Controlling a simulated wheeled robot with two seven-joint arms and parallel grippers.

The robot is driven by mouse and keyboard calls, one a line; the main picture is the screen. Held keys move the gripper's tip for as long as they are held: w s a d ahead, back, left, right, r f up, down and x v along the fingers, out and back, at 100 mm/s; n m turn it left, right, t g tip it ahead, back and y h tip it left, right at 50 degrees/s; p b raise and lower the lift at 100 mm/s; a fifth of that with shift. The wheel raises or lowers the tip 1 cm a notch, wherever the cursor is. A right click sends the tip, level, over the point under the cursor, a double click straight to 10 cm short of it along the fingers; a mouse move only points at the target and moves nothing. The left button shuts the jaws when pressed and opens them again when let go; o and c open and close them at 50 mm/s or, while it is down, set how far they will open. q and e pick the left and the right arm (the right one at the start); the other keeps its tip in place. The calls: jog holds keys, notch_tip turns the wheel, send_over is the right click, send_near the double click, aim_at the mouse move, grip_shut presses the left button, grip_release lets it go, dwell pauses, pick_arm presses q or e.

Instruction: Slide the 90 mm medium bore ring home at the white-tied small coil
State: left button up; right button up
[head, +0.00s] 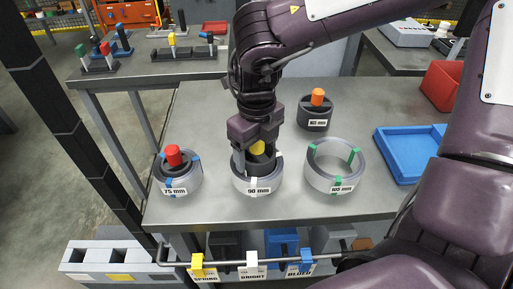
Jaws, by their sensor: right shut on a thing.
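The white-tied coil (240,184) stands on the steel table with a "90 mm" label (258,190) at its front. My right gripper (256,158) is directly above it, pointing down and shut on the yellow knob (257,147) of a dark ring (268,165). The ring sits at or in the coil's upper opening. The fingers and the coil wall hide much of it, so I cannot tell how deep it is or whether it touches the coil. My left gripper is not in view.
Left stands a blue-tied "75 mm" coil (178,185) with a red-knobbed piece (173,155) in it. Right stands an empty green-tied "105 mm" coil (318,178). Behind it is a dark ring with an orange knob (318,97). A blue tray (387,160) lies further right.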

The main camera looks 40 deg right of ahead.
jog(key=shift+f, duration=0.25)
jog(key=o, duration=1.1)
notch_tip(320, 180, up, 8)
jog(key=shift+f, duration=0.1)
